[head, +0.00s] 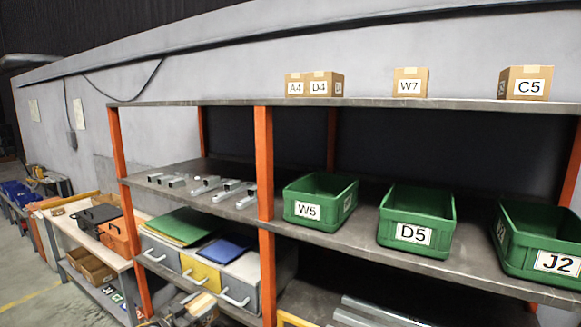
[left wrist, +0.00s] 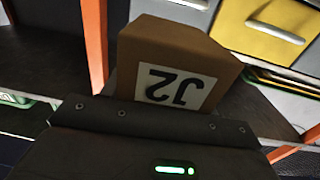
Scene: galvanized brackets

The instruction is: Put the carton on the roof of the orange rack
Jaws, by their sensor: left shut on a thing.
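The carton (left wrist: 175,65) is a small brown box with a white J2 label, upside down in the left wrist view. My left gripper (left wrist: 160,110) is shut on it. In the head view the left gripper (head: 192,308) is low at the bottom edge, in front of the drawers, with the tan carton (head: 204,302) partly showing. The roof of the orange rack (head: 370,102) is a grey board on orange posts, well above the gripper. My right gripper is not in view.
Cartons A4 (head: 295,86), D4 (head: 325,84), W7 (head: 410,82) and C5 (head: 525,83) stand on the roof, with bare board between them and to the left. Green bins (head: 417,222) and metal brackets (head: 230,188) are on the shelf below. An orange post (head: 264,165) stands in front.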

